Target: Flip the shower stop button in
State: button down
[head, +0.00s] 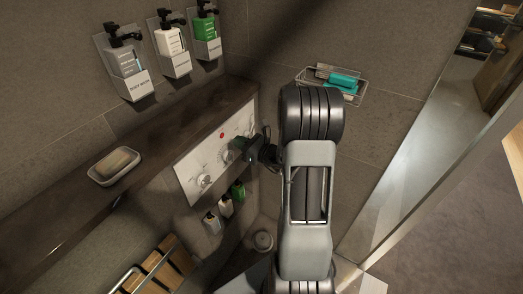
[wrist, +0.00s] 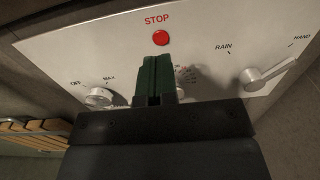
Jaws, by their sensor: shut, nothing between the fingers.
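The shower stop button is a round red button (wrist: 161,38) under the word STOP on a pale control panel (wrist: 60,60). In the head view the red button (head: 222,135) shows near the top of the tilted panel (head: 190,170). My gripper (wrist: 157,58) is shut and empty, its green fingertips just below the button in the wrist picture. I cannot tell whether they touch the panel. In the head view my gripper (head: 243,146) is beside the panel, to the right of the button. The fingers hide part of a dial behind them.
A knob marked OFF and MAX (wrist: 99,97) is at left on the panel. A lever (wrist: 268,74) between RAIN and HAND is at right. A dark ledge (head: 150,150) runs above the panel with a soap dish (head: 100,178). Dispensers (head: 124,62) hang above it. A wooden seat (head: 165,262) is below.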

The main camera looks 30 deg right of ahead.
jog(key=v, duration=0.8)
jog(key=shift+s+d+b, duration=0.15)
jog(key=shift+s+b, duration=0.1)
jog(key=shift+b, duration=0.15)
jog(key=shift+f, duration=0.1)
jog(key=s+a+f+n+g, duration=0.4)
jog(key=s+a+n+g, duration=0.6)
jog(key=n+g, duration=0.55)
jog(key=s+a+r+n+t+h+p, duration=0.1)
jog(key=a+r+n+h, duration=0.1)
jog(key=r+n, duration=0.3)
jog(key=a+r+n+t+h+p, duration=0.1)
jog(key=a+r+n+h, duration=0.2)
jog(key=n, duration=0.7)
notch_tip(320, 180, up, 3)
jog(key=h, duration=0.2)
jog(key=shift+s+a+n+t+h+p, duration=0.3)
jog(key=shift+s+a+n+t+p, duration=0.05)
